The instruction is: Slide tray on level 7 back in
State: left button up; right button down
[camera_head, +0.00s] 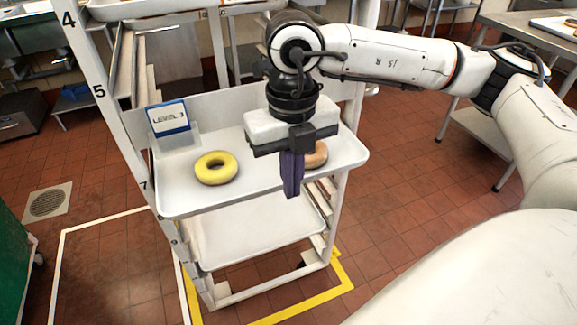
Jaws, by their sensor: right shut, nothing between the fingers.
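A white tray (254,189) sticks out toward me from the rack (125,130), near the number 7 on the left post. A yellow-glazed donut (216,168) lies on its left part. A tan donut (316,154) lies farther right, partly hidden by my right gripper. My right gripper (292,190) points down over the tray's front right part, with its dark fingers shut and empty. I cannot tell whether the fingertips touch the tray's front edge. My left gripper is out of view.
Another tray (250,232) sits lower in the rack. Yellow floor tape (305,303) runs around the rack's foot. A steel table (540,35) is at the right, and a green bin (14,265) at the left.

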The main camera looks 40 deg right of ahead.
aim_at(282, 186)
jog(key=shift+w+d+f+p, duration=0.25)
jog(key=shift+w+f, duration=0.75)
jog(key=shift+f, duration=0.25)
jog(key=shift+w+d+f+p, duration=0.15)
jog(key=shift+w+f+p, duration=0.05)
jog(key=shift+w+f, duration=0.95)
jog(key=shift+s+f, duration=0.1)
jog(key=shift+s, duration=0.05)
